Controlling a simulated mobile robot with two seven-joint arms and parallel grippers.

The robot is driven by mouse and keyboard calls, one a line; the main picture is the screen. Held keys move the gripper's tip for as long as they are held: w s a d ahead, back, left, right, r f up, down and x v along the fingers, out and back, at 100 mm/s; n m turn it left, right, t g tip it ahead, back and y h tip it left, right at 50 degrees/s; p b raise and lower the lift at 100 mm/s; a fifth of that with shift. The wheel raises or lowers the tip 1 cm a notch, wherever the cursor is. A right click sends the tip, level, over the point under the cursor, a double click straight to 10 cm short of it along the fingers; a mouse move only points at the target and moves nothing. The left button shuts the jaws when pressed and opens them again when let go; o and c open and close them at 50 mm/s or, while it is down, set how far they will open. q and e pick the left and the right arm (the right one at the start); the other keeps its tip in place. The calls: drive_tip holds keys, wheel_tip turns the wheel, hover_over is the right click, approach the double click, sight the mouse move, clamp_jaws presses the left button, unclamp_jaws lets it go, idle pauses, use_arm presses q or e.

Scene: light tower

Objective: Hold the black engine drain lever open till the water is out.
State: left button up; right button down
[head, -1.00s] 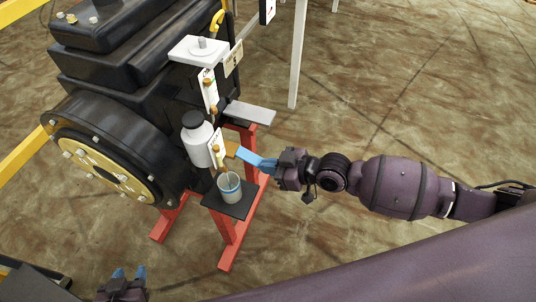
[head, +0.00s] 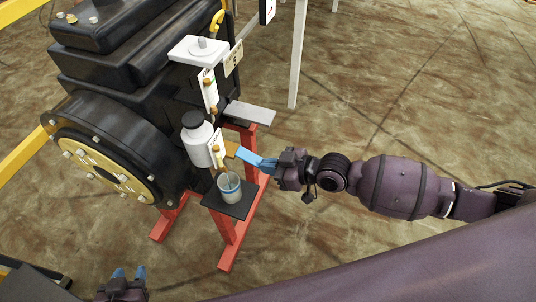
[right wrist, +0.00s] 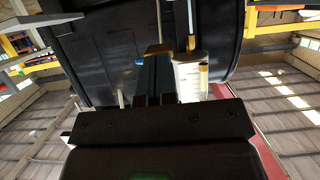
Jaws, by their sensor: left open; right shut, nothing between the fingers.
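My right gripper (head: 252,157) is shut and empty, its blue fingertips at a brass-coloured drain fitting (head: 231,149) on the engine's lower side. The fingers (right wrist: 155,78) also show in the right wrist view, close against a brown-gold part (right wrist: 158,49). I cannot make out the black lever separately at the fingertips. A grey cup with a blue band (head: 229,188) stands upright below the fitting. A thin line shows in its mouth; I cannot tell whether it is running water. My left gripper (head: 128,275) is open and empty at the lower left, away from the engine.
The black engine (head: 125,65) fills the upper left. A white bottle with a black cap (head: 197,145) stands left of the fitting. The cup rests on a small black shelf (head: 240,209) by a red stand (head: 228,245).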

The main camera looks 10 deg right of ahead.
use_arm(q)
drive_tip(key=shift+r, duration=0.1)
use_arm(e)
drive_tip(key=shift+r, duration=0.1)
drive_tip(key=shift+r+p, duration=0.5)
drive_tip(key=shift+r, duration=0.35)
use_arm(q)
drive_tip(key=shift+w+r, duration=0.2)
drive_tip(key=shift+r, duration=0.5)
use_arm(e)
drive_tip(key=shift+r, duration=0.1)
use_arm(q)
drive_tip(key=shift+f, duration=0.1)
drive_tip(key=r+p, duration=0.1)
drive_tip(key=s+d+r+p, duration=0.1)
drive_tip(key=p, duration=0.1)
drive_tip(key=shift+s+r, duration=0.1)
drive_tip(key=shift+s, duration=0.05)
use_arm(e)
drive_tip(key=s+d+r, duration=0.5)
drive_tip(key=d+r, duration=0.2)
drive_tip(key=r, duration=0.1)
drive_tip(key=shift+s+d+r, duration=0.15)
drive_tip(key=shift+d+r, duration=0.25)
